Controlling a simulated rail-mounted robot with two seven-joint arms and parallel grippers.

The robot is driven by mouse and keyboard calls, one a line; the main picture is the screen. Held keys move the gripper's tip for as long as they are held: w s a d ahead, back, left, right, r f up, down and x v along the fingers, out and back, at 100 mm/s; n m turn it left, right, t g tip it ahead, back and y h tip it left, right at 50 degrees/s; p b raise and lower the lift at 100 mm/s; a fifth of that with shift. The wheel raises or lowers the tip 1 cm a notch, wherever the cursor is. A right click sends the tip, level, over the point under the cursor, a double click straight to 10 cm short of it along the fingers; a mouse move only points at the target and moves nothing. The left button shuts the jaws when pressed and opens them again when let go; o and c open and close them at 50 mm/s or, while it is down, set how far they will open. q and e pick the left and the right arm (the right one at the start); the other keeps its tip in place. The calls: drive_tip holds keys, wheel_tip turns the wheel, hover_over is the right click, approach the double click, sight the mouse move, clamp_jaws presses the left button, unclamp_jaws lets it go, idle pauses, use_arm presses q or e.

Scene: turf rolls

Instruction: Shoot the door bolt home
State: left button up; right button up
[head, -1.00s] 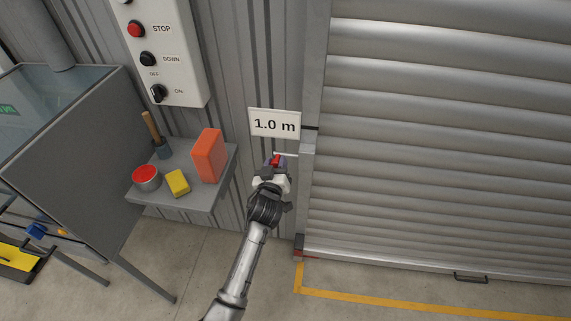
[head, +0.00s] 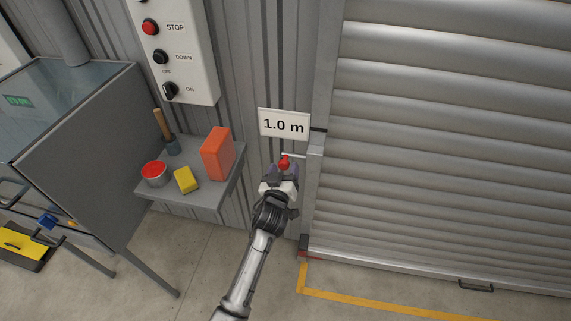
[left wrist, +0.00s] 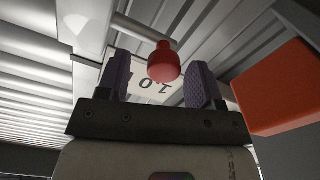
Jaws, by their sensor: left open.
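The door bolt is a pale metal rod (head: 293,155) with a red knob (head: 284,162), mounted low beside the roller door (head: 450,150) under the "1.0 m" sign (head: 284,124). My left gripper (head: 281,172) is at the knob. In the left wrist view the red knob (left wrist: 164,62) hangs from the metal rod (left wrist: 140,29) and appears between the two dark fingers of my left gripper (left wrist: 160,82). The fingers are apart, with a gap on both sides of the knob. The bolt's far end is too small to make out. My right gripper is not in view.
A grey shelf (head: 203,199) left of the bolt carries an orange box (head: 217,153), a yellow block (head: 186,179), a red-topped can (head: 154,173) and a wooden-handled brush (head: 164,127). A control panel (head: 181,75) is above. The floor (head: 215,255) below is clear.

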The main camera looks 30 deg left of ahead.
use_arm(q)
drive_tip(key=p+v, duration=0.1)
drive_tip(key=v, duration=0.4)
drive_tip(key=shift+s, duration=0.25)
idle(0.3)
